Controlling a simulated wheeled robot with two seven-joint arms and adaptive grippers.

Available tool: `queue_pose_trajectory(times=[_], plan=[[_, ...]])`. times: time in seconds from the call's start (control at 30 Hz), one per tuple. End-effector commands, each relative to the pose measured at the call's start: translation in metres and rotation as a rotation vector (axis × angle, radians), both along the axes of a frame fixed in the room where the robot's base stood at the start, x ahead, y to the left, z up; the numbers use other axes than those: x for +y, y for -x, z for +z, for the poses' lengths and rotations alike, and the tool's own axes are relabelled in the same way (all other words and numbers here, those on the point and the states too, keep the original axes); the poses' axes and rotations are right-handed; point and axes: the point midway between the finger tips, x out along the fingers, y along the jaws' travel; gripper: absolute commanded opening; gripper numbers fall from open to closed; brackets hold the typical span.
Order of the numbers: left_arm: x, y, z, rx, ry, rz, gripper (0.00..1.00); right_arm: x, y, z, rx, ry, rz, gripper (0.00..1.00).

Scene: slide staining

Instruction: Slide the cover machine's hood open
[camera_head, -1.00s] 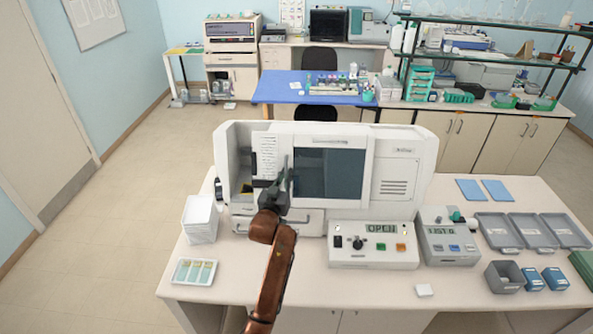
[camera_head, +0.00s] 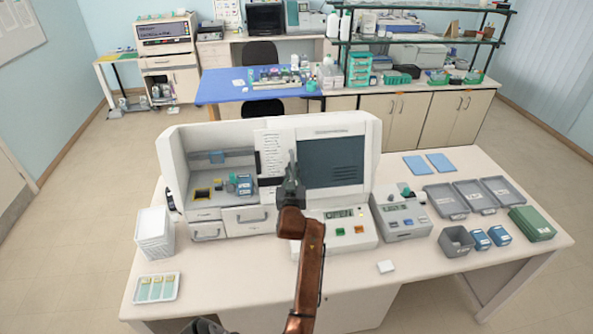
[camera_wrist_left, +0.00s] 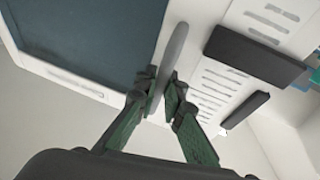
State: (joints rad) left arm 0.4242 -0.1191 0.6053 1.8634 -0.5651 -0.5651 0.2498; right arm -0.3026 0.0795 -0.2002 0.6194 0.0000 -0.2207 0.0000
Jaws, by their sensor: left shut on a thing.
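The cover machine (camera_head: 188,190) is a white bench unit. Its hood, with a dark window (camera_head: 331,162) and a slotted white strip (camera_head: 270,152), covers the middle and right. The left bay (camera_head: 222,172) is uncovered and shows blue and yellow parts inside. My left gripper (camera_head: 291,168) is at the hood's front, beside the window's left edge. In the left wrist view its green fingers (camera_wrist_left: 164,97) are shut on the grey hood handle (camera_wrist_left: 174,52), between the window and the slotted strip. My right gripper is out of view.
A control box (camera_head: 342,241) with a green display stands in front of the machine, and a grey device (camera_head: 401,224) is to its right. A white stack (camera_head: 154,236) and a slide tray (camera_head: 157,289) are at left. Grey trays (camera_head: 446,203) are at right.

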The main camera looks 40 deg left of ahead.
Motion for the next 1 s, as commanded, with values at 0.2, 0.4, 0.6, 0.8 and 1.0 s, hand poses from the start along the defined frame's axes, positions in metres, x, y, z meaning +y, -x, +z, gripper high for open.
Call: queue_pose_trajectory(times=[0.2,0.4,0.6,0.8,1.0], plan=[[-0.001,-0.001,0.001,-0.002,0.000,-0.002,0.00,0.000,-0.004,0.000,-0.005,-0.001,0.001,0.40],[-0.001,-0.002,0.001,-0.002,0.000,-0.003,0.17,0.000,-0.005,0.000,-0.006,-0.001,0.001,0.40],[-0.001,-0.002,0.001,-0.002,0.000,-0.003,0.17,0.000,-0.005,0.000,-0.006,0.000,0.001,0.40],[-0.001,-0.002,0.014,-0.005,-0.002,-0.003,0.17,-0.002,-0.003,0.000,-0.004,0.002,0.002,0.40],[-0.002,-0.002,0.051,-0.007,-0.003,-0.004,0.17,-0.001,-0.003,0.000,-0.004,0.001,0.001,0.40]])
